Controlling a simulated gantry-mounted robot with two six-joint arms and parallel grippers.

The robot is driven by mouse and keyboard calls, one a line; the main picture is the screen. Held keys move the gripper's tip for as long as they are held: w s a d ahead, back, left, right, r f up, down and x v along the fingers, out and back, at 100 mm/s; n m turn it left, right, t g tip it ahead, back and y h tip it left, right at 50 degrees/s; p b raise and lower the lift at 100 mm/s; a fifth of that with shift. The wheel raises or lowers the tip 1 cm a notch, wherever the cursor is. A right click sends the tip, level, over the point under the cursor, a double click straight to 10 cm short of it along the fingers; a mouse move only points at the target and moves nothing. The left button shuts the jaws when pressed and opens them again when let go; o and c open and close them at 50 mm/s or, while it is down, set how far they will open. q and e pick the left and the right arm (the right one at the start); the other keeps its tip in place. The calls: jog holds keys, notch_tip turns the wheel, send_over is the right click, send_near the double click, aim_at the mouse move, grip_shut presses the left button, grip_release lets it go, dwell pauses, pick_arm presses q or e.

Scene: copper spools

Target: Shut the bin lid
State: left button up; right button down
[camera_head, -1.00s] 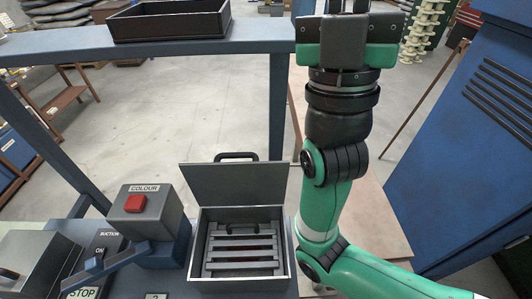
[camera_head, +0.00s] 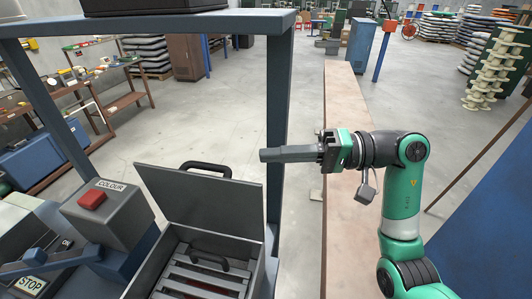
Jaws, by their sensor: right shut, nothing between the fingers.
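The grey metal bin (camera_head: 258,272) stands at the bottom middle of the head view. Its lid (camera_head: 200,207) is open, tilted up at the far side, with a black handle (camera_head: 206,167) on its upper edge. Inside the bin lies a slatted grey rack with a dark handle (camera_head: 210,258). My right gripper (camera_head: 264,155) is shut and empty. It points left, to the right of the lid handle and apart from it in the picture. My left gripper is not in view.
A box with a red button marked COLOUR (camera_head: 92,199) stands left of the bin. A blue frame post (camera_head: 276,120) rises behind the bin, under a blue shelf (camera_head: 150,23). A pale bench strip (camera_head: 348,110) lies behind my right arm.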

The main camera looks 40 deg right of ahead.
aim_at(210, 196)
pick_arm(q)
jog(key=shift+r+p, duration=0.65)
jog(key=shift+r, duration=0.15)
pick_arm(e)
jog(key=x, duration=0.8)
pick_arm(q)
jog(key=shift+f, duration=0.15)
pick_arm(e)
jog(key=shift+a, duration=0.15)
